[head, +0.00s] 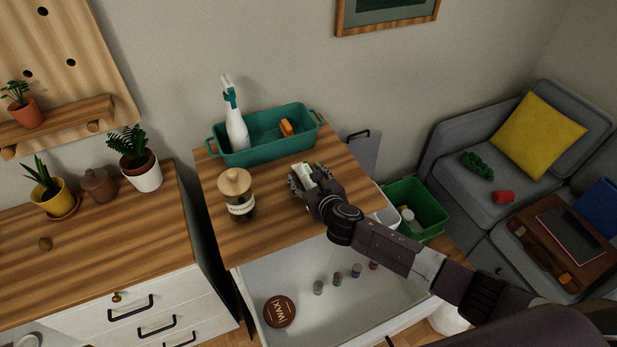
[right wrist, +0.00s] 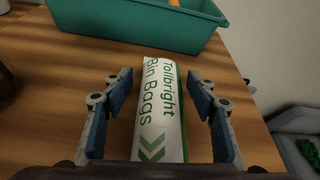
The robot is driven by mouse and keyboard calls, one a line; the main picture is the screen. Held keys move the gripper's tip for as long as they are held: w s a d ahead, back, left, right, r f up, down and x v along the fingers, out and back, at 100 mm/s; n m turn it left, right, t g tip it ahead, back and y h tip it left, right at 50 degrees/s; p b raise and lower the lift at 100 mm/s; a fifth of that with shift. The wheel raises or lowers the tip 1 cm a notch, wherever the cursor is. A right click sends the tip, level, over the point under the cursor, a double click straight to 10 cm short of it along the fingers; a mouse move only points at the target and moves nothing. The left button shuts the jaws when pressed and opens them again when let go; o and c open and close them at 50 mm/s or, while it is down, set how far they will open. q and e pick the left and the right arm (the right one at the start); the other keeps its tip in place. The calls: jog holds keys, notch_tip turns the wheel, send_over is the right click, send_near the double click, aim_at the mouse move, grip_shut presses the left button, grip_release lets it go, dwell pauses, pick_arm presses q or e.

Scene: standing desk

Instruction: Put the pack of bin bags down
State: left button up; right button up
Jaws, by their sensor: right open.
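The pack of bin bags (right wrist: 158,110) is a white roll with green lettering, lying on the wooden desk top in the right wrist view. In the head view the pack (head: 305,173) is partly hidden by my right gripper (head: 310,181). In the right wrist view my right gripper (right wrist: 158,118) is open, with one finger on each side of the pack and a gap of bare wood on both sides. My left gripper is not in view.
A teal caddy (head: 265,154) with a spray bottle (head: 235,127) stands behind. A jar with a wooden lid (head: 237,192) stands to the left. An open drawer (head: 330,255) with a round tin (head: 279,311) and several small items is below. A green bin (head: 428,206) is at right.

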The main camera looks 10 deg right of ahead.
jog(key=v, duration=1.2)
jog(key=shift+d+r, duration=0.1)
